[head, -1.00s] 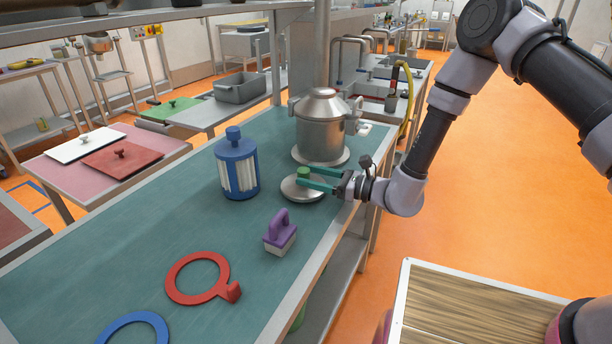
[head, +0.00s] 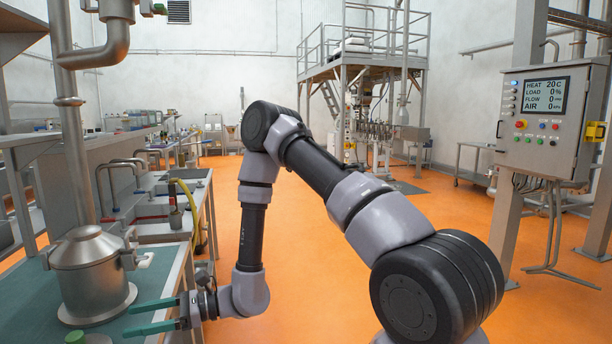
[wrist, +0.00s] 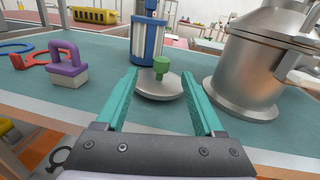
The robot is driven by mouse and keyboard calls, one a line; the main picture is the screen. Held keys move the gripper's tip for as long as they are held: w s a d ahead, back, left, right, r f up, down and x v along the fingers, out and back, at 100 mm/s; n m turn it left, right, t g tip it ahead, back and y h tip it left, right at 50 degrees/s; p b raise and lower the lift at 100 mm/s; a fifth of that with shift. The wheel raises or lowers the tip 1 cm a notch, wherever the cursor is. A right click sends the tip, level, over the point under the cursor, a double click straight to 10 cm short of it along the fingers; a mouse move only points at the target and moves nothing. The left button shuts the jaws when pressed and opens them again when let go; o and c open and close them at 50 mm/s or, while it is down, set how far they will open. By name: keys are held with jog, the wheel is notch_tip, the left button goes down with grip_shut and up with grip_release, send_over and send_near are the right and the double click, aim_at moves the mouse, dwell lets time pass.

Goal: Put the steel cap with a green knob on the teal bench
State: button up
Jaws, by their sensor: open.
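The steel cap (wrist: 160,88) with its green knob (wrist: 161,65) rests on the teal bench (wrist: 290,133) in the wrist view. In the head view only the green knob (head: 75,338) and a sliver of the cap show at the bottom edge. My gripper (wrist: 160,85) is open, its teal fingers apart and pointing toward the cap, which lies just beyond and between the tips. The fingers (head: 128,320) also show at the bench edge in the head view. Nothing is between them there.
A steel pot (wrist: 258,60) stands right of the cap. A blue caged canister (wrist: 148,38) is behind it. Orange floor (head: 300,230) is open right of the bench.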

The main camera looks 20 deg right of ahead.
jog(key=s+d+r+n+g+h, duration=0.1)
jog(key=d+r+n+g+h, duration=0.15)
jog(key=d+r+n, duration=0.5)
jog(key=s+d+r+n+g+h, duration=0.1)
jog(key=d+r+n+g+h, duration=0.2)
jog(key=r, duration=0.7)
jog(key=s+d+r+t+h, duration=0.1)
jog(key=d+r+t+h, duration=0.2)
jog(key=d, duration=0.6)
jog(key=s+d+r+n+t+h, duration=0.1)
jog(key=d+r+t+h, duration=0.3)
jog(key=d, duration=0.6)
jog(key=s+d+r+n+t+h, duration=0.1)
jog(key=s+d+r+t+h, duration=0.2)
jog(key=d+r+t, duration=0.3)
jog(key=d+r, duration=0.3)
jog(key=shift+s+d+t, duration=0.2)
jog(key=shift+s+t, duration=0.05)
jog(key=shift+t, duration=0.1)
jog(key=shift+r+h, duration=0.1)
jog(key=shift+h, duration=0.15)
